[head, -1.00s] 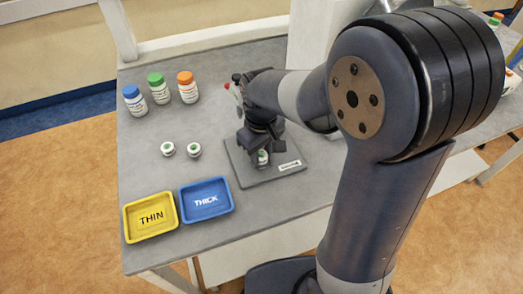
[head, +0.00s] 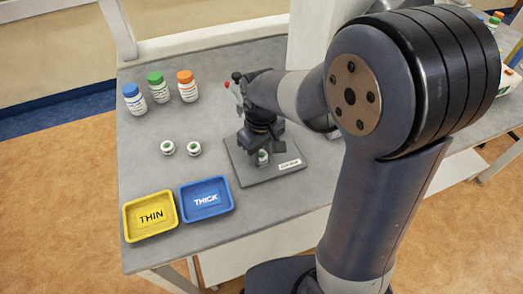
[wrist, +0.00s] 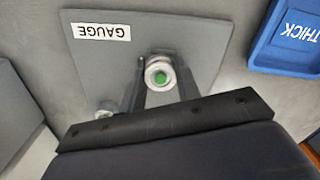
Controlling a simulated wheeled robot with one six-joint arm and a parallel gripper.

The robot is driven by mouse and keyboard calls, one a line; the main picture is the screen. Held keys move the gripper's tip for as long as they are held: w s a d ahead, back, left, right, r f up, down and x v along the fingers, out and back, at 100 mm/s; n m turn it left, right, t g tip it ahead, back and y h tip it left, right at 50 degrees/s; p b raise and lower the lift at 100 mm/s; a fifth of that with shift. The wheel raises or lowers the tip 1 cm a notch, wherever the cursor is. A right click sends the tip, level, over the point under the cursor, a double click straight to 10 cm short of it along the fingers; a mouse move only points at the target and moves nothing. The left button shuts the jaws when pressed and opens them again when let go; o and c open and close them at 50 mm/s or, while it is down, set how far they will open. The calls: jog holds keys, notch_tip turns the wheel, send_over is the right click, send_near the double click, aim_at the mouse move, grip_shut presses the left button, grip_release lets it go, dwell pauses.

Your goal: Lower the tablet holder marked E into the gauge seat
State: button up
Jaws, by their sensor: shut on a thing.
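A small white round holder with a green centre (wrist: 158,76) is between the fingers of my gripper (wrist: 162,88) in the wrist view. It also shows low at the fingertips in the head view (head: 263,158). No letter E can be read on it. My gripper (head: 262,153) is shut on this holder, over the grey gauge plate (head: 285,174). The plate carries a GAUGE label (wrist: 101,31) in the wrist view. The seat is hidden under the holder and fingers; I cannot tell whether the holder touches it.
Two similar white holders with green centres (head: 168,148) (head: 194,149) stand on the grey table. A yellow THIN tray (head: 128,226) and a blue THICK tray (head: 228,203) lie at the front. Blue-, green- and orange-capped bottles (head: 134,103) (head: 159,91) (head: 187,89) stand behind.

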jog(key=o, duration=1)
jog(key=shift+o, duration=0.2)
notch_tip(320, 180, up, 11)
jog(key=shift+f, duration=0.1)
notch_tip(320, 180, down, 11)
jog(key=shift+r, duration=0.4)
